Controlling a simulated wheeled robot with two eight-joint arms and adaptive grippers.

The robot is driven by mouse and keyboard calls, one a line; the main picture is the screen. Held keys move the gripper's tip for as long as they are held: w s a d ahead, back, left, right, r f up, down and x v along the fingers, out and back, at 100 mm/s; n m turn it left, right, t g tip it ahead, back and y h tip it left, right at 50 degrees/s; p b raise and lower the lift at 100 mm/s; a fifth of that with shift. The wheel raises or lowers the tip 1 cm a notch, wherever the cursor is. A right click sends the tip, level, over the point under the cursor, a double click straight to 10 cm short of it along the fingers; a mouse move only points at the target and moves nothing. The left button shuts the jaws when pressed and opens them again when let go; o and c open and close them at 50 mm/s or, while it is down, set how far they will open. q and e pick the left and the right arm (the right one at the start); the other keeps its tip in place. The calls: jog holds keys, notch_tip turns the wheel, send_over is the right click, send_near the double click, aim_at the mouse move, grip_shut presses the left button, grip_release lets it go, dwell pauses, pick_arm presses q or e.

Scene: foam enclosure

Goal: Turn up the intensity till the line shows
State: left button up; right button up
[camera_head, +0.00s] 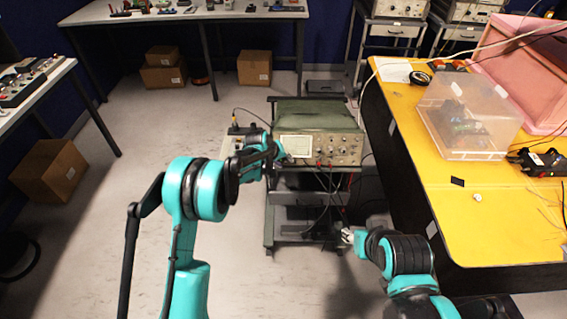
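An oscilloscope (342,150) with a green-grey top and a beige front panel stands on a cart. Its screen (297,146) is at the left of the panel and looks pale; I cannot make out a line on it. Knobs and plugged cables sit to the right of the screen. My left gripper (278,152) is at the left edge of the front panel, close to the screen's side. Its fingertips are too small and dark to tell open from shut, and I cannot tell whether they touch a knob. My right gripper (347,236) is low, in front of the cart's lower part.
The dark cart (268,215) carries the oscilloscope, with cables hanging below. A yellow table (500,222) at the right holds a clear plastic box (467,115) and a pink foam enclosure (525,65). Cardboard boxes (50,172) lie on the floor.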

pick_arm(q)
grip_shut()
jog(key=shift+d+m+y, duration=0.15)
jog(key=shift+m+y, duration=0.15)
dwell(0.7)
jog(key=shift+d+r+m+y, duration=0.15)
jog(key=shift+m+y, duration=0.15)
jog(key=shift+y, duration=0.2)
jog(key=shift+d+m+y, duration=0.25)
jog(key=shift+m+y, duration=0.45)
jog(key=shift+y, duration=0.2)
jog(key=m+y, duration=0.1)
jog(key=y, duration=0.1)
jog(key=shift+d+m+y, duration=0.25)
jog(key=shift+m+y, duration=0.05)
jog(key=shift+m, duration=0.1)
jog(key=shift+d+f+m+y+b, duration=0.2)
jog(key=shift+m+y+b, duration=0.45)
jog(key=shift+y, duration=0.35)
